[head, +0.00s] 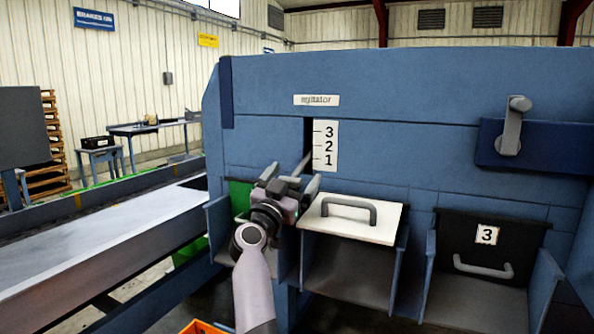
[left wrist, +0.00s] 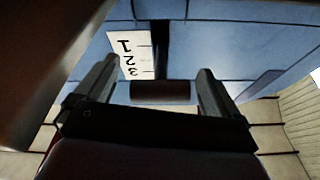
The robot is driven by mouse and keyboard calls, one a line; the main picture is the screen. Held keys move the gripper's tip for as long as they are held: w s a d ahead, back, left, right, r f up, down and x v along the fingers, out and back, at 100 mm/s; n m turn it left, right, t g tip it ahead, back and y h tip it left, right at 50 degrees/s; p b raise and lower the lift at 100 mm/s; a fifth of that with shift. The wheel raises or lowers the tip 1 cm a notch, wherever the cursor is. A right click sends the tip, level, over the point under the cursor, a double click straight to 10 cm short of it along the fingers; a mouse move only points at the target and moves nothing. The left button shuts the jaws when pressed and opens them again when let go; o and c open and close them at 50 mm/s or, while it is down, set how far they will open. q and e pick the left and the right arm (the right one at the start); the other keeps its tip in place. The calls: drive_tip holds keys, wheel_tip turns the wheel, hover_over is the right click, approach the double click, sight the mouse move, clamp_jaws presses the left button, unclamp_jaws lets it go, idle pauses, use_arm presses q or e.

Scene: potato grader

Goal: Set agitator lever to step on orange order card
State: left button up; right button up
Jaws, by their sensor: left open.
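The agitator lever (head: 303,163) is a grey bar coming out of a dark vertical slot (head: 308,135) in the blue machine front. Beside the slot is a white scale (head: 325,146) reading 3, 2, 1 from top to bottom. The lever appears near the lower marks, but its exact step is hard to tell. My left gripper (head: 289,182) is open at the lever. In the left wrist view, a dark handle (left wrist: 160,91) lies between its spread fingers (left wrist: 155,88), with no clear contact. The scale (left wrist: 130,54) appears upside down there. My right gripper and the orange order card are not in view.
A grey crank (head: 512,126) sticks out at the right. A conveyor (head: 100,245) runs at left. An orange crate edge (head: 203,327) shows at the bottom.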

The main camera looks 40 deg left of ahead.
use_arm(q)
drive_tip(key=shift+x, duration=1.15)
drive_tip(key=shift+c, duration=0.3)
drive_tip(key=c, duration=1.3)
drive_tip(key=shift+s+d+r+p, duration=0.15)
drive_tip(key=shift+r+p, duration=0.4)
drive_tip(key=shift+r, duration=0.45)
drive_tip(key=shift+s+a+r+p, duration=0.1)
drive_tip(key=shift+s+r+p, duration=0.1)
drive_tip(key=shift+r+p, duration=0.6)
drive_tip(key=shift+s+d+r+p, duration=0.15)
drive_tip(key=shift+r+p, duration=0.2)
drive_tip(key=shift+r, duration=0.8)
drive_tip(key=shift+a, duration=0.1)
drive_tip(key=o, duration=1.4)
drive_tip(key=shift+f, duration=0.15)
drive_tip(key=shift+c, duration=0.2)
